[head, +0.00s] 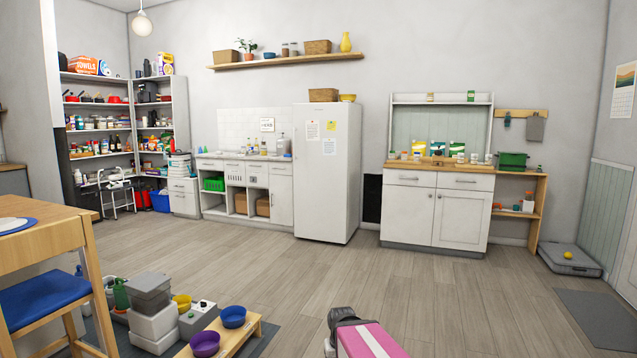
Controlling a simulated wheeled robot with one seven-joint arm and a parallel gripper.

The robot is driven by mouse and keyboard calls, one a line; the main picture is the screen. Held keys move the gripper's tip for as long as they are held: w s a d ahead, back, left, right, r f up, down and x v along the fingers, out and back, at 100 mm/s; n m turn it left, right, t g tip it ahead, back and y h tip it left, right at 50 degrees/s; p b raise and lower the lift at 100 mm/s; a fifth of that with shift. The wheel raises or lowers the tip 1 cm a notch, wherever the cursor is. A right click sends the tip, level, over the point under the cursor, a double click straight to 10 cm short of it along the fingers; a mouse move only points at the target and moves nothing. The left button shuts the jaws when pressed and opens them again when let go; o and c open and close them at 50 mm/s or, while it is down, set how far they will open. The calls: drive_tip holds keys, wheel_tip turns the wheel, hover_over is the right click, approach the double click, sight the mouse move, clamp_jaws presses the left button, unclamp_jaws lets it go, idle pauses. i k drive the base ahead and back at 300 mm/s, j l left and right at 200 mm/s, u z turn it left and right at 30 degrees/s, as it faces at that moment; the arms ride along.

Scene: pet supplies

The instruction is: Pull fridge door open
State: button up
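The white fridge (312,195) stands upright against the back wall, across the room, between the low kitchen counter and the white cabinet. Its door (318,205) looks closed, with a few paper notes (329,147) on its upper part. I cannot make out a handle at this distance. A basket (323,95) and a small yellow bowl (348,98) sit on top of it. A pink and dark grey part at the bottom centre appears to be my arm, far from the fridge. My gripper's fingers do not show.
Open wooden floor (330,265) lies before the fridge. At lower left are a low wooden stand (246,333) with bowls, stacked grey containers (150,300) and a table (50,235) with a blue-seated chair (55,295). A white cabinet (435,215) stands right of the fridge.

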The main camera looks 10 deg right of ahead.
sight(320, 167)
drive_tip(key=i+z, duration=0.3)
drive_tip(key=i, duration=1.9)
drive_tip(key=i+l, duration=0.1)
drive_tip(key=i, duration=1.8)
drive_tip(key=i+u, duration=0.1)
drive_tip(key=i, duration=1.8)
